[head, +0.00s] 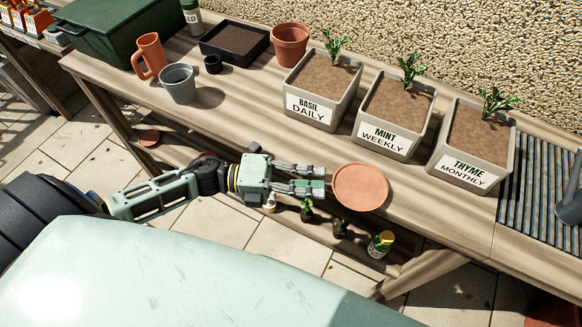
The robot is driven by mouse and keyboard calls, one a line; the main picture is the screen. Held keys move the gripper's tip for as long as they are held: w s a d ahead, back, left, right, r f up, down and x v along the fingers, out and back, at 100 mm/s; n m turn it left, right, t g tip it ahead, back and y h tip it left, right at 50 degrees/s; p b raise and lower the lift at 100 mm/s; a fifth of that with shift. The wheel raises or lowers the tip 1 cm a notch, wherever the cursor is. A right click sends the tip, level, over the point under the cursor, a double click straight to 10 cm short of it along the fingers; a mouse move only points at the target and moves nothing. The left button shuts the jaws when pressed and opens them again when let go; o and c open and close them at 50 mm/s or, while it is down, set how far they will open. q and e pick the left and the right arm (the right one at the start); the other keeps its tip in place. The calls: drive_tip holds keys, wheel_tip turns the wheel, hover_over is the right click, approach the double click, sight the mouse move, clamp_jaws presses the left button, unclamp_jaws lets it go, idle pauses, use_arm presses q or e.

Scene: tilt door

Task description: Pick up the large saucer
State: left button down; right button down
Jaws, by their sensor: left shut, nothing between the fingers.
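The large saucer (360,187) is a round, flat terracotta disc lying at the front edge of the wooden bench. My left gripper (323,180) is just left of it, with its fingertips pointing right at the saucer's left rim. Its fingers are shut with nothing between them. I cannot tell whether the fingertips touch the rim. A smaller terracotta disc (149,138) lies lower down at the left, under the bench top. My right gripper is not in view.
Planters labelled basil (322,88), mint (395,115) and thyme (472,147) stand behind the saucer. A grey pot (178,83) and orange mug (150,55) stand at the left. A slatted tray (537,185) is at the right. Small plants and a jar (381,244) sit below the bench top.

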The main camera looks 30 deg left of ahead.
sight(328, 185)
use_arm(q)
drive_tip(key=shift+w+d, duration=0.25)
drive_tip(key=shift+d, duration=0.45)
drive_tip(key=shift+x, duration=0.9)
